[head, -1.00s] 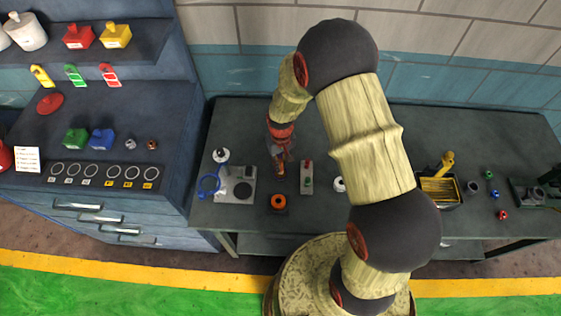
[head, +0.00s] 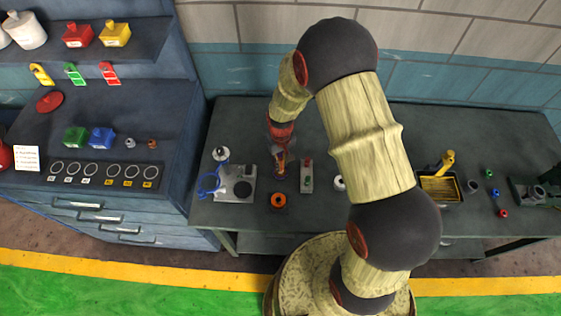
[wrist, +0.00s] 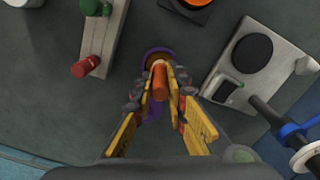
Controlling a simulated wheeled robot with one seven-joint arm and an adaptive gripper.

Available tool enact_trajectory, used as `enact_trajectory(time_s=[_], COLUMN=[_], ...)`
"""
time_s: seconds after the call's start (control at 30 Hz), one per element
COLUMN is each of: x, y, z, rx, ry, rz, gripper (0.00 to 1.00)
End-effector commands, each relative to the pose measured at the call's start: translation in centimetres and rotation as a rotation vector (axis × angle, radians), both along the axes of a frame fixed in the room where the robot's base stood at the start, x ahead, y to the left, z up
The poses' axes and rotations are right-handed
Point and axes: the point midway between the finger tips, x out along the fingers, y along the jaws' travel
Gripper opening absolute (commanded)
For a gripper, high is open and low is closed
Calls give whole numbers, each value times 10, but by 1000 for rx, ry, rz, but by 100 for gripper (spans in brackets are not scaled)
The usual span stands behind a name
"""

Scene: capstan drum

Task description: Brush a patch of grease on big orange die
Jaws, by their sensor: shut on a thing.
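My gripper (wrist: 160,74) is shut on an orange-brown cylinder (wrist: 159,86), which looks like a brush handle seen end-on. In the head view my gripper (head: 280,163) is low over the left part of the bench. A purple round thing (wrist: 152,54) shows under and around the held piece; I cannot tell whether they touch. The orange die (head: 278,200), a ring with a dark centre on a dark base, sits just in front of the gripper. Its edge also shows at the top of the wrist view (wrist: 199,2). Any grease on it is too small to see.
A grey plate with a black disc (head: 243,188) and a blue ring-shaped item (head: 208,184) stand left of my gripper. A grey block with red and green knobs (head: 307,176) stands close on the right. A yellow-filled bin (head: 440,190) is farther right.

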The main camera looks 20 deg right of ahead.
Motion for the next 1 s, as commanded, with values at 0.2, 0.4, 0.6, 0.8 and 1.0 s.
enact_trajectory(time_s=[0.2,0.4,0.6,0.8,1.0], x=[0,0,0,0,0], y=[0,0,0,0,0], z=[-3,-5,-7,-6,-7], rx=[0,0,0,0,0], ry=[0,0,0,0,0], rz=[0,0,0,0,0], gripper=[0,0,0,0,0])
